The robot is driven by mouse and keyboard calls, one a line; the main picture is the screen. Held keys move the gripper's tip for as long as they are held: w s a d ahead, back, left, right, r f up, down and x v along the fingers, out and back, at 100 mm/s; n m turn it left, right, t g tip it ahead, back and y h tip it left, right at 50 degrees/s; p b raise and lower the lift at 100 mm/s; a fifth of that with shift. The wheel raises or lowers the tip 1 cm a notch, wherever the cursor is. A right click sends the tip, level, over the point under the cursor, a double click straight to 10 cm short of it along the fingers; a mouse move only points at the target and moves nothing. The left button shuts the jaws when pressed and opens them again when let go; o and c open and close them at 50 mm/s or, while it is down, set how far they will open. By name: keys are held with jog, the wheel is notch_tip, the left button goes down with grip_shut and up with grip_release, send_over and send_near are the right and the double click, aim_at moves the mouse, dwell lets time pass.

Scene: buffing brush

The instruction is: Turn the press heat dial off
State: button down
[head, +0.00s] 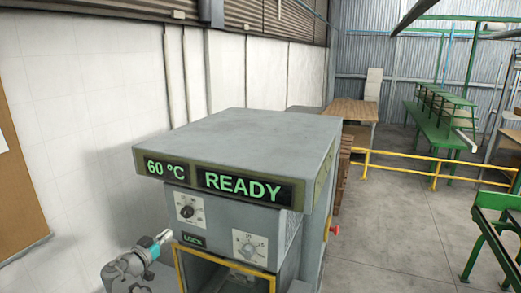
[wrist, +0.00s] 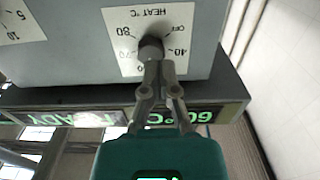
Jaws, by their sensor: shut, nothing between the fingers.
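The heat dial is a dark round knob (wrist: 151,47) on a white plate marked HEAT °C, with OFF, 40 and 80 legible. The wrist view shows it upside down. In the head view the heat dial (head: 187,211) is on the left of the press front, under the 60 °C display (head: 165,169). My gripper (head: 166,237) is below and left of it there. In the wrist view my gripper (wrist: 160,64) is shut and empty, its fingertips close at the knob. I cannot tell whether they touch it. The knob's pointer is not clear.
The grey press (head: 240,135) also has a READY display (head: 243,186), a LOCK label (head: 193,240) and a second dial (head: 249,248) lower right. A yellow-framed opening (head: 224,263) is below. A white wall stands left; open floor lies right.

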aim_at(195, 219)
jog(key=shift+w, duration=0.15)
dwell(0.3)
jog(key=shift+x, duration=3.35)
jog(key=shift+d+r+p, duration=0.15)
jog(key=shift+r+p, duration=0.15)
jog(key=shift+s+d+f, duration=0.15)
jog(key=shift+s+d, duration=0.25)
jog(key=shift+d, duration=0.3)
jog(key=shift+s+d, duration=0.1)
jog(key=shift+d, duration=0.3)
jog(key=shift+s+d+f+b, duration=0.1)
jog(key=shift+d+f+b, duration=0.15)
jog(key=shift+b, duration=0.15)
jog(key=shift+s+a, duration=0.1)
